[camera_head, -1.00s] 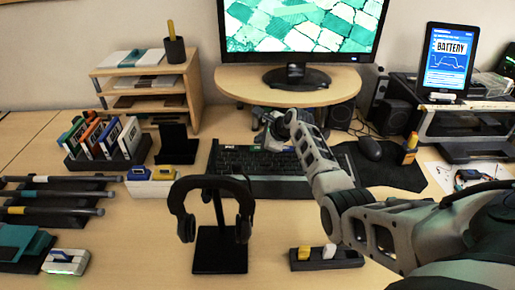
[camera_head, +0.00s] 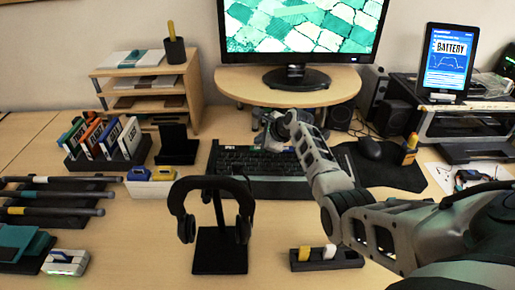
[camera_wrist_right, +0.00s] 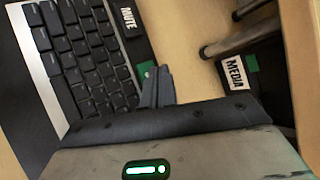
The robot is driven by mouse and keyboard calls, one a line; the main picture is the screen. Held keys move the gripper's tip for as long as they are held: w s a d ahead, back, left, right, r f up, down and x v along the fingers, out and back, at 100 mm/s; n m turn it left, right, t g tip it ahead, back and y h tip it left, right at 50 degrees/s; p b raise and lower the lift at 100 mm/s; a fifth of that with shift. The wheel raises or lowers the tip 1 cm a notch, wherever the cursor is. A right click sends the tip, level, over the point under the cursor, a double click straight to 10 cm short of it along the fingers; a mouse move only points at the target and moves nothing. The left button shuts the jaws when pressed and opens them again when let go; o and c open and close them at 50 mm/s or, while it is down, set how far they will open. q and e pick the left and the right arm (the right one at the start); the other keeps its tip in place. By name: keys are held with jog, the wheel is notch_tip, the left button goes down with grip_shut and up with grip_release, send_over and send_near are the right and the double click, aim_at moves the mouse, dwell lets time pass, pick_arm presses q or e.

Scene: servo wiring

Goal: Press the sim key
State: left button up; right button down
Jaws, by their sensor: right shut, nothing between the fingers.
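The black keyboard (camera_head: 262,170) lies on the desk below the monitor; it also shows in the right wrist view (camera_wrist_right: 88,60), with a MUTE label (camera_wrist_right: 128,17) beside its keys. I cannot read any key as "sim". My right gripper (camera_head: 268,140) is over the keyboard's far edge. In the wrist view its fingers (camera_wrist_right: 155,84) are together and empty, beside the keyboard's edge and close to a small green patch (camera_wrist_right: 147,68). Whether the fingertips touch anything is hidden. My left gripper is not in view.
A black headphone stand (camera_head: 220,249) stands in front of the keyboard. A MEDIA label (camera_wrist_right: 235,72) is on a dark object right of the fingers in the wrist view.

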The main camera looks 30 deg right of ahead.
dwell(0.7)
jog(key=shift+f, duration=0.45)
jog(key=shift+f, duration=0.35)
dwell(0.7)
jog(key=shift+r+p, duration=0.75)
jog(key=shift+p, duration=0.15)
notch_tip(320, 180, up, 3)
jog(key=p, duration=0.3)
jog(key=shift+f, duration=0.15)
jog(key=shift+r+p, duration=0.9)
jog(key=shift+r, duration=0.35)
